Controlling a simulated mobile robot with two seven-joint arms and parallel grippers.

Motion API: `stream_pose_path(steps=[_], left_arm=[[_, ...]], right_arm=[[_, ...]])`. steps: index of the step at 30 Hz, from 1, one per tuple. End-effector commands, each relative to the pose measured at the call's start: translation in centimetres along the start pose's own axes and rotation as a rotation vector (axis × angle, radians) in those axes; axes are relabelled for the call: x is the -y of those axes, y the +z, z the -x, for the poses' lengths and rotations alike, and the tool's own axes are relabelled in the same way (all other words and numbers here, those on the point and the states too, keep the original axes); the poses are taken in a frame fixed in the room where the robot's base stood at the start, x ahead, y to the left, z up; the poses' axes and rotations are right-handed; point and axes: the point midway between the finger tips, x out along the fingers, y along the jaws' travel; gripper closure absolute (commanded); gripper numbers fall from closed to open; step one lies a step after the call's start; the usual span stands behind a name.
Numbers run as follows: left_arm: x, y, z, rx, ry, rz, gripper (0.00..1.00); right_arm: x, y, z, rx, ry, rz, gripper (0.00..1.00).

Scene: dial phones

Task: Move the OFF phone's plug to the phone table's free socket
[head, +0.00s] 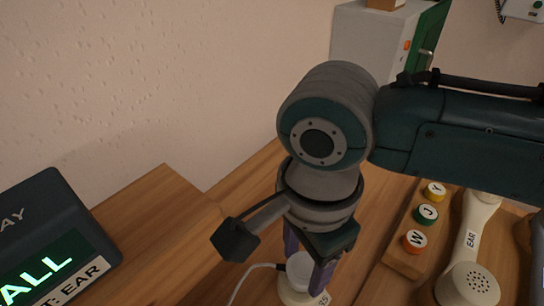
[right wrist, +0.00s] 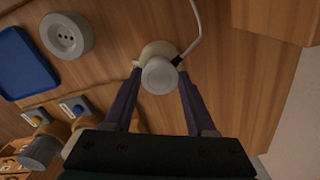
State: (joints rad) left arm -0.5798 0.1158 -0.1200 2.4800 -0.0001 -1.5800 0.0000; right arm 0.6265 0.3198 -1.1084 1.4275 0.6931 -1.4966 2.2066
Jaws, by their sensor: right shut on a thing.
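My right gripper (head: 304,268) is shut on a white plug (right wrist: 158,76), with one purple finger on each side of it. A white cable (head: 248,274) runs from the plug. Directly beneath the plug is a cream round base (head: 296,297), also partly visible in the right wrist view (right wrist: 157,49); I cannot tell whether the plug is seated in it or just above it. An empty pale round socket (right wrist: 66,36) with small holes sits apart, at the upper left of the right wrist view. My left gripper is not in view.
A cream handset (head: 467,252) labelled EAR lies beside a wooden block with lettered buttons (head: 415,240). A dark display box (head: 48,235) stands at the left. A blue tray (right wrist: 24,62) lies near the empty socket. A grey cabinet (head: 365,45) is at the back.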

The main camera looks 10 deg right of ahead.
Motion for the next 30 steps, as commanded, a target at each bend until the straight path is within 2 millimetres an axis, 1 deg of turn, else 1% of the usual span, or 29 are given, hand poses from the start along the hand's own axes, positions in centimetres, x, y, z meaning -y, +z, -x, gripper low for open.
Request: stream_pose_path(steps=[3,8,19,30], left_arm=[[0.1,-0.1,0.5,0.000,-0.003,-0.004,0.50],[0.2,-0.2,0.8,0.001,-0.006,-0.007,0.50],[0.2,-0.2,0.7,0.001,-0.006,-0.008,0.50],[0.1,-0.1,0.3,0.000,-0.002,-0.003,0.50]], right_arm=[[-0.1,0.0,0.2,0.001,0.002,0.000,0.88],[0.0,0.0,0.1,0.001,0.002,0.001,0.88],[0.0,0.0,-0.1,0.000,0.001,0.001,0.88],[0.0,0.0,-1.0,0.001,0.000,0.000,0.88]])
